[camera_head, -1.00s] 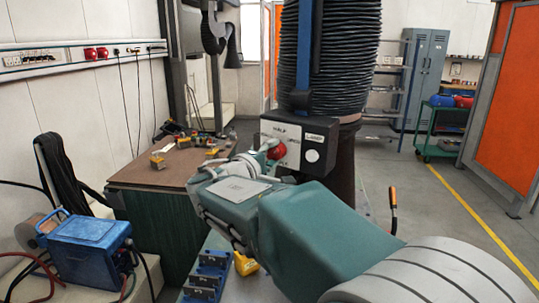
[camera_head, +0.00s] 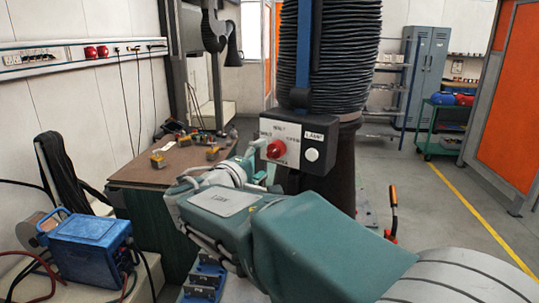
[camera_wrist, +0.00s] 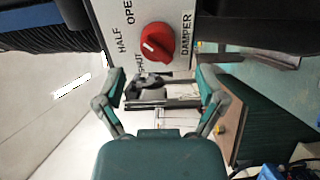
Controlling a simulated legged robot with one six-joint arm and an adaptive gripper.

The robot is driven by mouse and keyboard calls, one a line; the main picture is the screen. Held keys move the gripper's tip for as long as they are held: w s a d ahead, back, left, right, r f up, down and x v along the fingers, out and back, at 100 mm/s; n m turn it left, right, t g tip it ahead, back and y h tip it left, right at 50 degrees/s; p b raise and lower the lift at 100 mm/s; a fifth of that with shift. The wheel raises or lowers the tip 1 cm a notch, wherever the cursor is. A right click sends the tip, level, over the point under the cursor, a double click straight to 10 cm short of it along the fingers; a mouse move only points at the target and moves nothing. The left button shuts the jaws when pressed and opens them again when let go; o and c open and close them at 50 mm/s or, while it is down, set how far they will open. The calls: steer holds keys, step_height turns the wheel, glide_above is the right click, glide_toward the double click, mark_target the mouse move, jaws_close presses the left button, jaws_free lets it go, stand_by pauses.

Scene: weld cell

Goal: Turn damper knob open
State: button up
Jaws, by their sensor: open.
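The red damper knob (camera_head: 275,149) sits on the grey-white control panel (camera_head: 293,150) in front of the black hose column. In the wrist view the knob (camera_wrist: 157,42) shows beyond my fingertips, beside the printed words HALF, OPEN, SHUT and DAMPER. A small white mark shows on its face; I cannot tell exactly which word it points at. My gripper (camera_wrist: 161,75) is open and empty, its two teal fingers apart and the knob beyond the gap, not between them. In the head view my gripper (camera_head: 257,160) is just left of the knob, slightly lower.
A white button (camera_head: 312,155) marked LAMP is on the same box. A brown-topped bench (camera_head: 150,177) with clamps stands behind left. A blue welding unit (camera_head: 90,243) is at lower left. A lever with an orange handle (camera_head: 393,197) stands right of the column.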

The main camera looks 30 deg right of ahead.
steer(key=v, duration=0.7)
steer(key=shift+s+a, duration=0.2)
steer(key=shift+s, duration=0.05)
steer(key=shift+f, duration=0.1)
steer(key=s+d+f+m+g+y, duration=0.2)
steer(key=s+d+f+g+y, duration=0.3)
steer(key=s+f, duration=0.5)
steer(key=s+a+f+m+t+y, duration=0.1)
steer(key=s+a+f+m+y, duration=0.3)
steer(key=s+a+f+y, duration=0.3)
steer(key=s+a+y, duration=0.1)
steer(key=s+y, duration=0.1)
steer(key=y, duration=0.1)
steer(key=shift+a+f+t+y, duration=0.2)
steer(key=shift+f+t+y, duration=0.1)
stand_by(0.6)
